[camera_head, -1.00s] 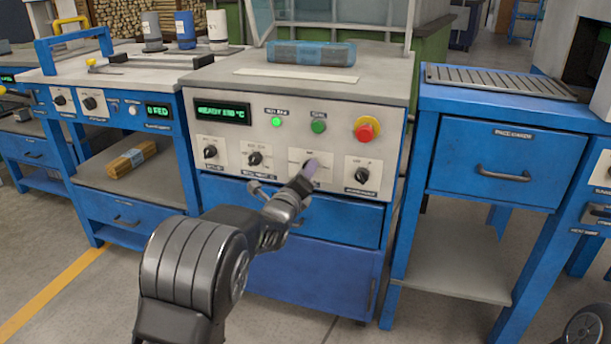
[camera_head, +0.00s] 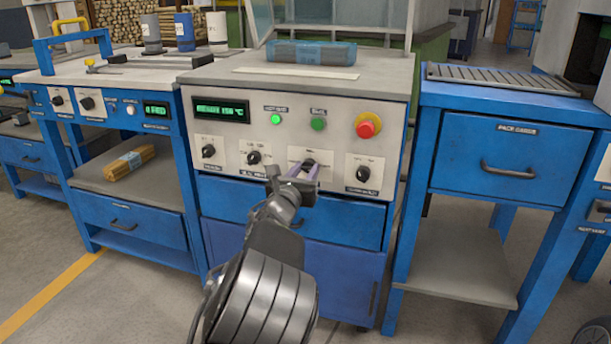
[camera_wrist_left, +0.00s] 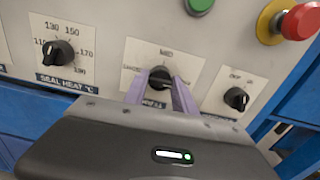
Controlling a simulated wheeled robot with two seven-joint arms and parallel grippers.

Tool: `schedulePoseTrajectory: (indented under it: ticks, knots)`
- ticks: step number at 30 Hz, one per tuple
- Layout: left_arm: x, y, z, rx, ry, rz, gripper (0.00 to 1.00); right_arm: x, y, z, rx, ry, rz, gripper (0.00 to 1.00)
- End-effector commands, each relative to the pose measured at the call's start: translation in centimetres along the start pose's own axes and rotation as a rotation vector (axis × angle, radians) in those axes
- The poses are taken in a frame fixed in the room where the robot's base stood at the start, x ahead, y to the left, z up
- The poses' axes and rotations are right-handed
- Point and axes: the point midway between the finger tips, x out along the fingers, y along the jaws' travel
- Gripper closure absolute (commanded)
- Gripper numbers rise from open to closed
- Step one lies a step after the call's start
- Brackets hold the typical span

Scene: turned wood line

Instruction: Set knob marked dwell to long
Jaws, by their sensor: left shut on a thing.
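The control panel (camera_head: 232,130) is the pale front of the middle machine, with a row of black knobs. My left gripper (camera_head: 307,170) is at the third knob from the left (camera_wrist_left: 160,77). In the left wrist view its two purple fingers (camera_wrist_left: 160,92) are shut on that knob, one on each side. "MED" reads above the knob; the side marking and the name label below are partly hidden by the fingers, so I cannot read them fully. The right gripper is not in view.
The seal heat knob (camera_wrist_left: 61,53) is to the left and another knob (camera_wrist_left: 236,98) is to the right. A red stop button (camera_head: 368,125), a green button (camera_head: 319,123) and a lit green lamp (camera_head: 276,119) sit above. Blue drawers (camera_head: 235,200) lie below.

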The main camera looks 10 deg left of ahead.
Motion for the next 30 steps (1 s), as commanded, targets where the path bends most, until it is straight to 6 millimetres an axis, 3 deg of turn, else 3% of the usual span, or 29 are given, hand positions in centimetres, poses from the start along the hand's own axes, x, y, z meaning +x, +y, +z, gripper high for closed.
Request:
schedulePoseTrajectory:
  ticks: [18, 19, 26, 30]
  knots:
    - [-0.01, 0.0, -0.17, 0.059, 0.004, 0.0, 1.0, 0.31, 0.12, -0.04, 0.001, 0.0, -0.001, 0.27]
    - [-0.01, -0.01, -0.16, 0.059, 0.004, 0.0, 0.66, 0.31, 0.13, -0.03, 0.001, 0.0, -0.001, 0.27]
    - [0.0, -0.01, -0.1, 0.058, 0.002, 0.0, 0.47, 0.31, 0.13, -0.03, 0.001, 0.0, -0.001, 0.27]
    - [0.0, -0.01, -0.07, 0.057, 0.002, 0.0, 0.46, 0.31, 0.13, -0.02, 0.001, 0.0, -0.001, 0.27]
